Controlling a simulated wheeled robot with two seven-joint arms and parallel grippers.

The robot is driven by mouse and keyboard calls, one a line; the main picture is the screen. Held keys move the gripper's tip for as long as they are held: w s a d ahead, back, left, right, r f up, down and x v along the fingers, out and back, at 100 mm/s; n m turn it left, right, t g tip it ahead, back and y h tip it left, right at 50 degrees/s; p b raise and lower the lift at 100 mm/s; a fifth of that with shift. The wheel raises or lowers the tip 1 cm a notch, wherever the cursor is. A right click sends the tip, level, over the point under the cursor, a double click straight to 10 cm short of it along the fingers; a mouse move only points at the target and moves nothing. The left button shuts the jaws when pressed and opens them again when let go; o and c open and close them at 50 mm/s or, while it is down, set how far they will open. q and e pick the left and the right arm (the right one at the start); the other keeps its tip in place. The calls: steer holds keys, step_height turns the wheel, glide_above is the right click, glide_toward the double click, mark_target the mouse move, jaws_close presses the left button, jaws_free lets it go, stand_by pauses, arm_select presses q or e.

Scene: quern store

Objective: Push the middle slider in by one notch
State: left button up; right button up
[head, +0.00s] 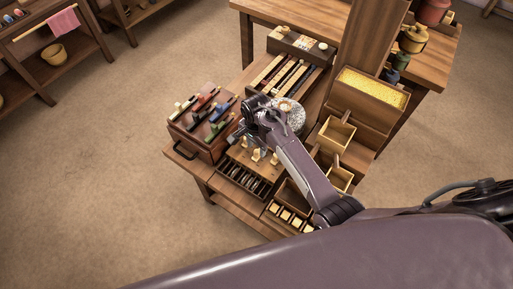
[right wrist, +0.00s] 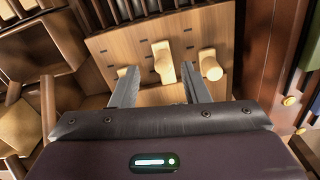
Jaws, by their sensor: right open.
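A pale wooden board (right wrist: 185,25) with three pale wooden sliders and rows of small dark marks shows in the right wrist view. The middle slider (right wrist: 163,62) stands between the spread fingers of my right gripper (right wrist: 159,72). I cannot tell whether either finger touches it. The right slider (right wrist: 210,65) is just outside the right finger. The left slider (right wrist: 127,73) is partly hidden by the left finger. In the head view the board (head: 265,170) lies on the bench, and my open right gripper (head: 250,142) is over it, partly covering it. My left gripper is not in view.
A brown box (head: 180,124) with coloured handles stands left of the board. A slotted rack (head: 242,181) lies in front of it. A round grey stone (head: 293,117) is behind. Wooden bins (head: 335,133) stand to the right, beside my right arm.

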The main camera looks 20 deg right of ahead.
mark_target(257, 151)
steer(key=f, duration=0.3)
steer(key=shift+w+d, duration=0.2)
steer(key=shift+f, duration=0.4)
steer(key=shift+w, duration=0.1)
steer(key=c, duration=0.5)
jaws_close()
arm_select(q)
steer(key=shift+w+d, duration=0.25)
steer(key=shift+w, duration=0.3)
